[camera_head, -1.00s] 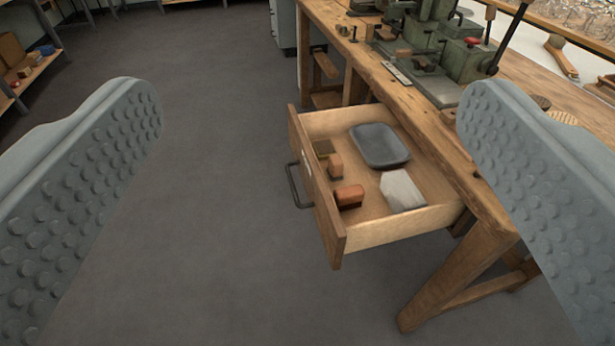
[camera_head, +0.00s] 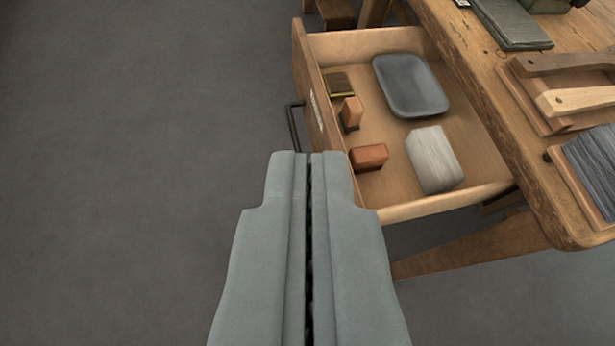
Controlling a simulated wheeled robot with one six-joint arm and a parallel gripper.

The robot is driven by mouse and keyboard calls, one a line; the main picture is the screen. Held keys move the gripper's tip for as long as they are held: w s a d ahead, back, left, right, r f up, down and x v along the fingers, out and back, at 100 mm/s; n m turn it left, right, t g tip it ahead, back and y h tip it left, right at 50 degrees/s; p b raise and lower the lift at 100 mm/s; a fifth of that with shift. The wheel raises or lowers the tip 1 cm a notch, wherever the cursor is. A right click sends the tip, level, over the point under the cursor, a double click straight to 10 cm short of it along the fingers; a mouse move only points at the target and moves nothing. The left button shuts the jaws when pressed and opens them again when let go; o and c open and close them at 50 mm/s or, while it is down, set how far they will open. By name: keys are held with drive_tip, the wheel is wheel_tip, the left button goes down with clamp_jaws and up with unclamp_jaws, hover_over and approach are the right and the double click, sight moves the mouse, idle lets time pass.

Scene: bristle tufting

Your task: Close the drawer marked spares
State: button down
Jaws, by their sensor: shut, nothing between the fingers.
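The wooden drawer (camera_head: 316,92) stands open, pulled out to the left from under the workbench. Its front carries a pale label, too small to read, and a dark bar handle (camera_head: 293,128). Inside lie a grey tray (camera_head: 410,85), a whitish block (camera_head: 434,160), two reddish-brown blocks (camera_head: 368,157) and a small dark-and-yellow box (camera_head: 339,85). My gripper (camera_head: 309,156) is shut and empty. In the picture its tips lie just below the handle and overlap the near end of the drawer front; I cannot tell whether they touch it.
The wooden workbench (camera_head: 470,80) runs along the right, with wooden-handled tools (camera_head: 570,64), a grey bristle bundle (camera_head: 598,165) and a dark green plate (camera_head: 512,24) on top. A bench leg (camera_head: 470,247) slants below the drawer. The dark floor (camera_head: 140,150) at left is clear.

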drive_tip(key=w+a+f+g+h, duration=0.1)
drive_tip(key=w+a+f+g, duration=0.25)
drive_tip(key=w+f, duration=0.55)
drive_tip(key=n+g+h, duration=0.1)
drive_tip(key=g+h, duration=0.2)
approach(321, 139)
wheel_tip(321, 139, down, 4)
drive_tip(key=w+a, duration=0.1)
drive_tip(key=a, duration=0.2)
drive_tip(key=shift+w+d, duration=0.25)
drive_tip(key=shift+d, duration=0.45)
drive_tip(key=shift+w+d, duration=0.2)
drive_tip(key=shift+d, duration=0.5)
drive_tip(key=shift+w+d, duration=0.25)
drive_tip(key=shift+d, duration=0.5)
drive_tip(key=shift+d, duration=0.1)
drive_tip(key=w+d, duration=0.2)
drive_tip(key=d, duration=0.6)
drive_tip(key=w+d, duration=0.2)
drive_tip(key=d, duration=0.6)
drive_tip(key=w+d, duration=0.2)
drive_tip(key=d, duration=0.6)
drive_tip(key=shift+w+d, duration=0.3)
drive_tip(key=shift+d, duration=0.05)
drive_tip(key=shift+a, duration=0.15)
